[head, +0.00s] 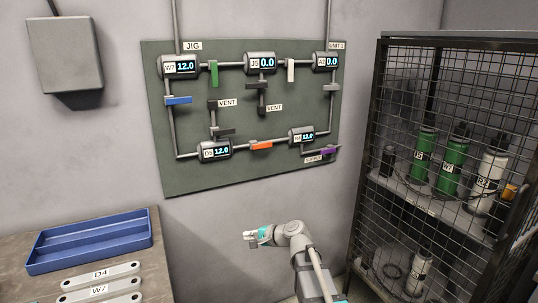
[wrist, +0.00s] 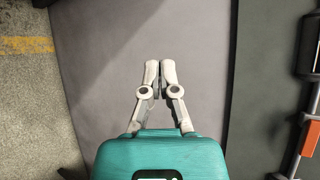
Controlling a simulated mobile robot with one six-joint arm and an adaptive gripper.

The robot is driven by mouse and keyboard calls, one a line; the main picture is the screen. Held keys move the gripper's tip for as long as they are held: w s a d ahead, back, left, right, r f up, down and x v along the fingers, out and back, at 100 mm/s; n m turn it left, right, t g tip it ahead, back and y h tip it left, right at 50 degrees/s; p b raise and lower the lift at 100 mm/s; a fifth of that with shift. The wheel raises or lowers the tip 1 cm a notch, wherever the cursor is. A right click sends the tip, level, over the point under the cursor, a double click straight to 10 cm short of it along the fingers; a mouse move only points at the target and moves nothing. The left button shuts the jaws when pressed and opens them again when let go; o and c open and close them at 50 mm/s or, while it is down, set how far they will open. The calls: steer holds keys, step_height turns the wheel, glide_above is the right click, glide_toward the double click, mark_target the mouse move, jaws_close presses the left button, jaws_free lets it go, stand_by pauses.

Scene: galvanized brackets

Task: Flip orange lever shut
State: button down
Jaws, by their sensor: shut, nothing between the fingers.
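The orange lever (head: 261,145) sits on the lower pipe of the green jig board (head: 240,175), between two gauges reading 12.0. In the head view it lies nearly in line with that pipe. In the wrist view the orange lever (wrist: 308,136) shows at the right edge, partly cut off. My gripper (head: 246,235) is below the board and apart from the lever. In the wrist view my gripper (wrist: 160,72) has its fingertips together, with nothing between them.
Other levers on the board are green (head: 214,74), blue (head: 178,100), white (head: 291,70), purple (head: 328,151) and black. A mesh cage (head: 450,60) with bottles stands at right. A blue tray (head: 90,258) lies on the bench at left. Bare wall lies below the board.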

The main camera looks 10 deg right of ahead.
mark_target(262, 145)
steer(key=w+d+r+m+t+h, duration=0.2)
steer(key=w+d+r+m+t, duration=0.3)
steer(key=m, duration=0.6)
steer(key=w+d+r+m+t+h, duration=0.3)
steer(key=w+d+r+m+t, duration=0.3)
steer(key=w+d+m, duration=0.3)
steer(key=shift+w+r+m, duration=0.5)
steer(key=shift+w+m, duration=0.25)
steer(key=shift+m, duration=0.25)
steer(key=shift+w+a, duration=0.1)
steer(key=p+x, duration=0.3)
steer(key=x, duration=0.7)
steer(key=shift+w+r, duration=0.2)
steer(key=shift+r, duration=0.05)
steer(key=shift+s+r+p, duration=0.35)
steer(key=shift+r+p, duration=0.45)
steer(key=shift+p, duration=0.05)
steer(key=shift+r+p, duration=1.05)
